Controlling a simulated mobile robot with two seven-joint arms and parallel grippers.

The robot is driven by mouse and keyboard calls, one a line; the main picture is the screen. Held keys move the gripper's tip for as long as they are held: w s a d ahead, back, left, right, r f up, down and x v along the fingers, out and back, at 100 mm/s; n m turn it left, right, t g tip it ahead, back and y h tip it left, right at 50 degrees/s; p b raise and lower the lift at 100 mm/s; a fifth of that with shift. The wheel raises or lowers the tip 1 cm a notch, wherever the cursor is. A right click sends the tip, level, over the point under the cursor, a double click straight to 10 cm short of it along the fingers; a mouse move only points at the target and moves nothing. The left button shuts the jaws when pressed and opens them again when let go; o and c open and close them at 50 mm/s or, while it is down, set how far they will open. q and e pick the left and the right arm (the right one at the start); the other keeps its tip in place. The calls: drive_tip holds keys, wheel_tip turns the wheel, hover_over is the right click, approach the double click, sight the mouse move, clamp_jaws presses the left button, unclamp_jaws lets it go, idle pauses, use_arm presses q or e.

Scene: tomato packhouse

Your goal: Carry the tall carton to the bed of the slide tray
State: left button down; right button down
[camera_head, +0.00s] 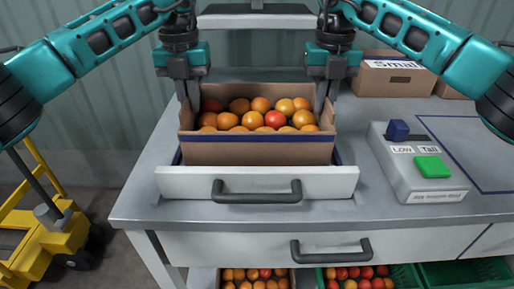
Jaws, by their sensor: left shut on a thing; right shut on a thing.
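The tall carton (257,153) is an open brown cardboard box with a dark blue band, filled with orange and red tomatoes. It looks level, at the middle of the worktable. My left gripper (191,105) is shut on its left wall, and my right gripper (323,105) is shut on its right wall. The slide tray (180,184) has a white front with a dark handle, directly in front of and below the carton. Strips of its dark blue bed show at both sides of the carton. The carton's underside is hidden, so I cannot tell whether it touches the bed.
A control box (420,165) with a blue knob, "Low" and "Tall" labels and a green button stands right of the carton. A carton marked "Small" (395,82) is at the back right. A lower shelf holds tomato crates. A yellow trolley (45,235) stands at left.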

use_arm(q)
drive_tip(key=c, duration=1.6)
unclamp_jaws()
drive_tip(key=shift+a, duration=0.25)
use_arm(e)
drive_tip(key=c, duration=1.6)
unclamp_jaws()
drive_tip(key=shift+d+f, duration=0.1)
drive_tip(key=shift+d, duration=0.2)
use_arm(q)
drive_tip(key=o, duration=0.4)
drive_tip(key=shift+d, duration=0.15)
use_arm(e)
drive_tip(key=o, duration=0.4)
drive_tip(key=shift+a, duration=0.2)
use_arm(q)
wheel_tip(320, 180, up, 12)
drive_tip(key=shift+f, duration=0.1)
use_arm(e)
wheel_tip(320, 180, up, 12)
drive_tip(key=shift+r, duration=0.1)
